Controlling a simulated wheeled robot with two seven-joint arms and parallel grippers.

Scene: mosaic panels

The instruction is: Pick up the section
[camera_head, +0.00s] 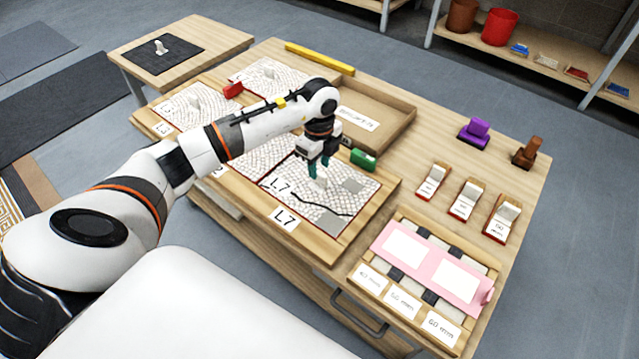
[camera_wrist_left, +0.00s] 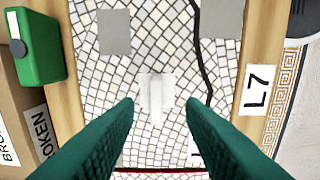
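The mosaic section labelled L7 (camera_head: 345,208) lies on a wooden board on the table, with a black winding line, grey patches and a red edge. A small white handle (camera_wrist_left: 156,97) stands on it; in the head view it is mostly hidden by my fingers. My left gripper (camera_head: 319,172) points down over the section. In the left wrist view its green fingers (camera_wrist_left: 160,108) are open, with the handle showing between and just beyond their tips. I see no contact with it. My right gripper is not in view.
A green block (camera_head: 363,159) lies right of the gripper, by a shallow wooden tray (camera_head: 385,122). Other panels with white handles (camera_head: 268,74) lie behind the arm. A pink template (camera_head: 432,268), several small holders and a purple block (camera_head: 474,132) stand at right.

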